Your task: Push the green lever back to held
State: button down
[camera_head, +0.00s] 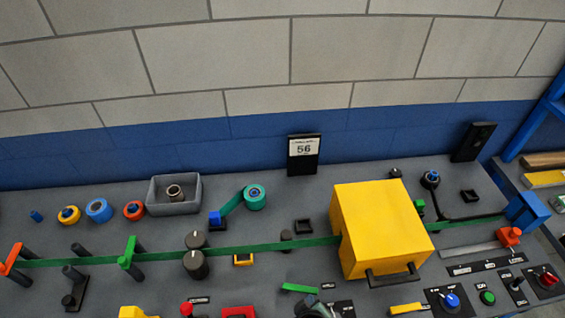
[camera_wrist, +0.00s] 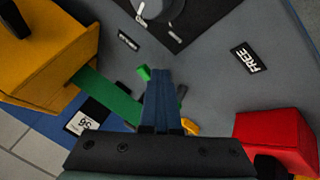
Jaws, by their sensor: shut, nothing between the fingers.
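A green lever (camera_head: 299,288) shows as a short green bar near the front edge of the head view, left of a small label. In the wrist view a small green piece (camera_wrist: 143,72), which looks like the lever's end, shows just beyond and left of my fingertips. My gripper (camera_wrist: 162,75) is shut and empty, with its dark fingers together. They hide part of what lies behind, and I cannot tell whether they touch the lever. A label reading FREE (camera_wrist: 247,58) lies to the right. Another label (camera_wrist: 128,40) at upper left is too blurred to read.
A large yellow box (camera_head: 380,230) stands right of the lever, with a green band (camera_head: 290,246) running through it. The box also shows at left in the wrist view (camera_wrist: 45,55). A red block (camera_wrist: 275,135) is at lower right there. A dark knob (camera_wrist: 160,8) is at the top.

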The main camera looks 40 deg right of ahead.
jog(key=shift+w+d, duration=0.25)
jog(key=shift+d, duration=0.35)
jog(key=shift+w+d, duration=0.2)
jog(key=shift+d, duration=0.35)
jog(key=shift+w+d+r, duration=0.1)
jog(key=shift+d+r, duration=0.1)
